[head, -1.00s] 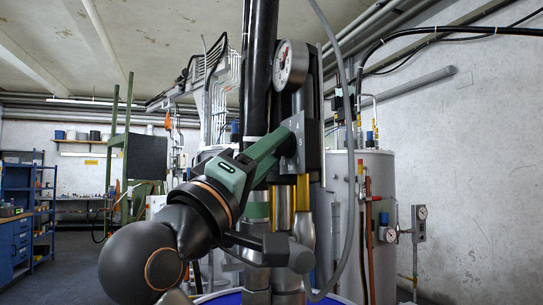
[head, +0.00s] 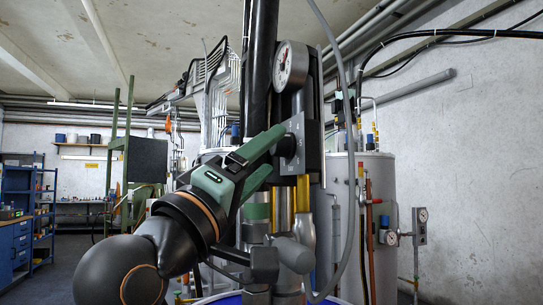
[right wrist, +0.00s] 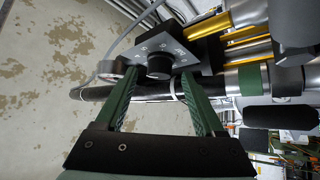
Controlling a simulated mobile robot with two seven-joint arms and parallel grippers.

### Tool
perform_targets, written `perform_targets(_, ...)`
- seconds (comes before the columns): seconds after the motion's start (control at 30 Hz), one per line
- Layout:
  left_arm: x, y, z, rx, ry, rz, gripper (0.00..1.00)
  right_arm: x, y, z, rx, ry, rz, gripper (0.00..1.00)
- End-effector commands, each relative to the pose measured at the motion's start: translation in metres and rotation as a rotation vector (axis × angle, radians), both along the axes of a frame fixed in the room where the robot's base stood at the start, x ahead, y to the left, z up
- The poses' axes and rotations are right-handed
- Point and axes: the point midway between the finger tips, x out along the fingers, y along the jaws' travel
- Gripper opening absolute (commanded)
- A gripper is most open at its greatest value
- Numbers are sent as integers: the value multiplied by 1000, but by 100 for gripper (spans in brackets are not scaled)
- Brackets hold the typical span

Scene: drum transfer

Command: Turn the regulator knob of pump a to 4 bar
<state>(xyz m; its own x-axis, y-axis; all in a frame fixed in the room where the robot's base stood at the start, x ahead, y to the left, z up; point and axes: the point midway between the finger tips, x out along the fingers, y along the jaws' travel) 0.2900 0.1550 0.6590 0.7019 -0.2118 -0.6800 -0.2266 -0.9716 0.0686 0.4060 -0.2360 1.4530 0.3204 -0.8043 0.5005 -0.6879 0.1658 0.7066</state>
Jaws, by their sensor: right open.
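The black regulator knob (head: 287,146) sits on a grey dial plate (head: 298,137) with markings, on the upright pump. The right wrist view shows the knob (right wrist: 159,66) and its plate (right wrist: 185,56) from the front; the markings are too small to read surely. My right gripper (head: 272,145) is open, just left of the knob. In the right wrist view, the fingers (right wrist: 160,78) stand either side of the knob, apart from it. My left gripper is not visible.
A grey hose (head: 350,150) hangs right of the pump. Gold and silver tubes (head: 302,220) run below the plate. A blue drum rim (head: 225,299) is at the bottom. White tanks (head: 375,195) with pipes and gauges stand behind. Shelves are far left.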

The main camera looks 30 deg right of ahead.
Motion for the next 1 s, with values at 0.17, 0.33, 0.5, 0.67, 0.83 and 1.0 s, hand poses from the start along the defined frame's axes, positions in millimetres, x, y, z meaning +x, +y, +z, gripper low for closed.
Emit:
perform_targets(0.17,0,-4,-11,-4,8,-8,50,-12,33,-24,1,3,6,71)
perform_targets(0.33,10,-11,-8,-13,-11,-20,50,-23,61,-41,1,3,3,71)
perform_targets(0.5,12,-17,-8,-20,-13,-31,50,-31,78,-50,1,2,2,71)
perform_targets(0.67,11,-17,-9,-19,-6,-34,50,-33,84,-53,1,1,-1,71)
perform_targets(0.83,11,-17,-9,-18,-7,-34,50,-33,84,-53,1,1,-1,71)
perform_targets(1.0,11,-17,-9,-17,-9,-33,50,-33,84,-53,1,1,-1,71)
